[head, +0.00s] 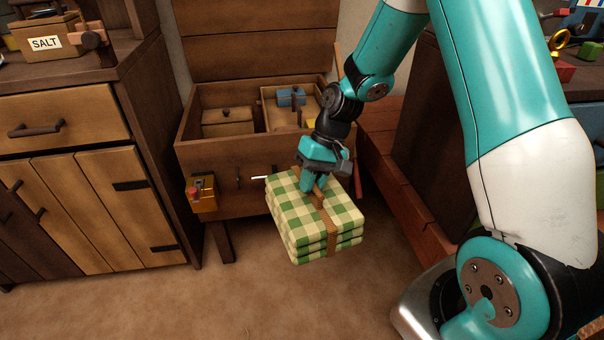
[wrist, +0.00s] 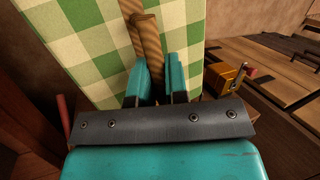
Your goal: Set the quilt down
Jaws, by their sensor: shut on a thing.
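The quilt (head: 309,222) is a folded green and cream checked bundle tied with a brown strap. It also fills the upper left of the wrist view (wrist: 96,55). My gripper (head: 313,186) is above the quilt, shut on its strap; in the wrist view the teal fingers (wrist: 160,80) close around the brown cord. The quilt hangs in front of the open wooden chest (head: 225,185), seemingly above the floor. Its underside and any contact with the floor or chest front are hidden.
The chest's raised lid (head: 255,40) stands behind its inner boxes. A small yellow box (head: 203,194) is on the chest front. A wooden cabinet (head: 90,200) stands at left, and a low reddish-brown wooden ledge (head: 400,200) at right. Brown floor (head: 190,300) in front is clear.

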